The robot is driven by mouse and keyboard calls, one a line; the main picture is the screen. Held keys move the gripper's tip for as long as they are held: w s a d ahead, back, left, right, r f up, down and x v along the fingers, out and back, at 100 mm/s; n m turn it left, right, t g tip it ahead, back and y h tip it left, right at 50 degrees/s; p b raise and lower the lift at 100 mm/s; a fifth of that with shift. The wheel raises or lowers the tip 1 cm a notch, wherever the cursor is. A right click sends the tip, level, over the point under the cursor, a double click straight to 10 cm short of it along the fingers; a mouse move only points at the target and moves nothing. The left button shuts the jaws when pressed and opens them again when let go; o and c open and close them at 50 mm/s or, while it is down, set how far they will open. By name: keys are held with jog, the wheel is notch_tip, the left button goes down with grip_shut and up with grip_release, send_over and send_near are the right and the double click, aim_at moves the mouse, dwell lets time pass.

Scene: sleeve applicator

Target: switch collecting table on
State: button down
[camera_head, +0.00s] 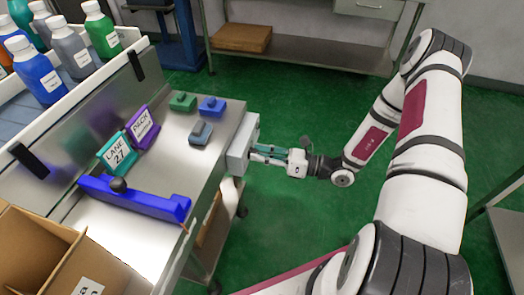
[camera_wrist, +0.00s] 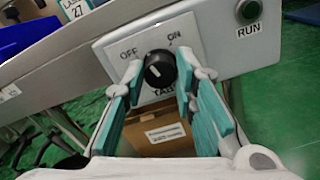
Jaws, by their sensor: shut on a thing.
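The switch is a black round knob (camera_wrist: 160,69) on a light grey panel (camera_wrist: 110,50), with OFF printed at its upper left and ON at its upper right. A small pale mark shows on the knob, but I cannot tell clearly which label it points to. My gripper (camera_wrist: 158,82) has its teal-padded fingers on both sides of the knob and is shut on it. In the head view my gripper (camera_head: 262,153) reaches the grey control box (camera_head: 242,146) on the right end of the metal collecting table (camera_head: 165,180). The knob is hidden there.
A cardboard box (camera_wrist: 160,135) lies below the panel. On the table are a blue bar (camera_head: 135,199), teal and purple signs and small coloured blocks. Bottles (camera_head: 38,72) stand at upper left. Green floor is clear around my arm.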

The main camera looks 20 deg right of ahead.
jog(key=m+p, duration=0.3)
jog(key=m, duration=0.9)
jog(key=shift+f, duration=0.1)
jog(key=shift+m, duration=0.3)
dwell(0.3)
jog(key=c, duration=1.3)
grip_release()
jog(key=v, duration=1.2)
